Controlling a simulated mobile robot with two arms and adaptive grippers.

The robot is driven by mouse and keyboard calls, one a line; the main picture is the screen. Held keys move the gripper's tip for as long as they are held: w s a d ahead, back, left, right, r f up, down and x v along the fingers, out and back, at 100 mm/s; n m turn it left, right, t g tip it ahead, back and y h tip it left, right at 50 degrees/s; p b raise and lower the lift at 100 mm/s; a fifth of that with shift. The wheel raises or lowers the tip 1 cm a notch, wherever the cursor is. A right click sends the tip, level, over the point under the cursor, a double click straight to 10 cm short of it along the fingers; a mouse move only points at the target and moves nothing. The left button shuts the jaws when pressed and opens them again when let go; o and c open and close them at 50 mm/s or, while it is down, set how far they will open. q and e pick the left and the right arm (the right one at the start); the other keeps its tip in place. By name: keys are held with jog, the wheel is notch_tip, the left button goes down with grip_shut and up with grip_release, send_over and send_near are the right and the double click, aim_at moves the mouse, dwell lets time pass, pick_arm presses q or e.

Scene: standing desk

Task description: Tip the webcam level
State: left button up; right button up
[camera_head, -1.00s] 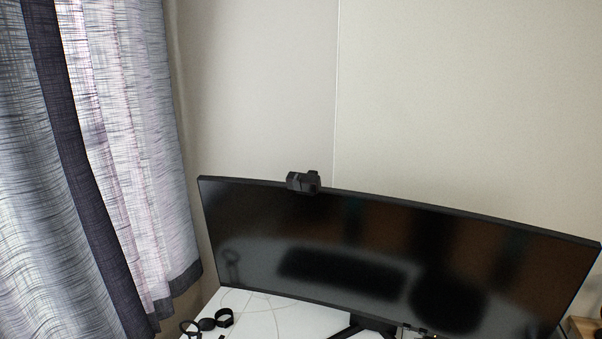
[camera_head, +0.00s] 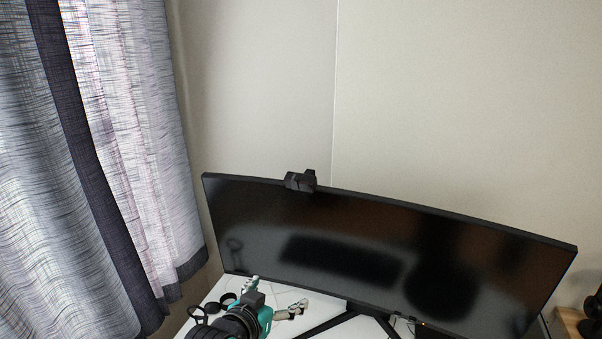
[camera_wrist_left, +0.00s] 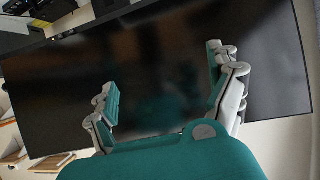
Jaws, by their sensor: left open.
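The black webcam (camera_head: 300,181) sits on the top edge of the wide curved monitor (camera_head: 400,250), left of its middle. Its body looks tilted, with the right part sticking up higher. My left gripper (camera_head: 278,295), teal and grey, is low in front of the monitor's lower left, well below the webcam and apart from it. Its fingers are spread and empty. In the left wrist view the open fingers (camera_wrist_left: 162,75) face the dark screen (camera_wrist_left: 160,60); I cannot make out the webcam there for certain. My right gripper is not in view.
The white desk (camera_head: 262,290) lies under the monitor, with the stand's dark legs (camera_head: 335,322) on it. Black looped items (camera_head: 212,307) lie at its left. A curtain (camera_head: 95,170) hangs at the left. The wall above the webcam is bare.

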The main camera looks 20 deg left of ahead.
aim_at(299, 179)
pick_arm(q)
notch_tip(299, 179, up, 19)
jog(key=a+t, duration=0.2)
jog(key=t, duration=0.3)
jog(key=w+p, duration=0.2)
jog(key=w, duration=0.3)
jog(key=w+d+p, duration=0.1)
jog(key=w+p, duration=0.1)
jog(key=w, duration=0.3)
jog(key=w+d+p, duration=0.1)
jog(key=w+p, duration=0.1)
jog(key=w, duration=0.3)
jog(key=shift+w+r, duration=0.1)
jog(key=shift+r, duration=0.05)
jog(key=shift+w, duration=0.65)
jog(key=shift+c, duration=0.5)
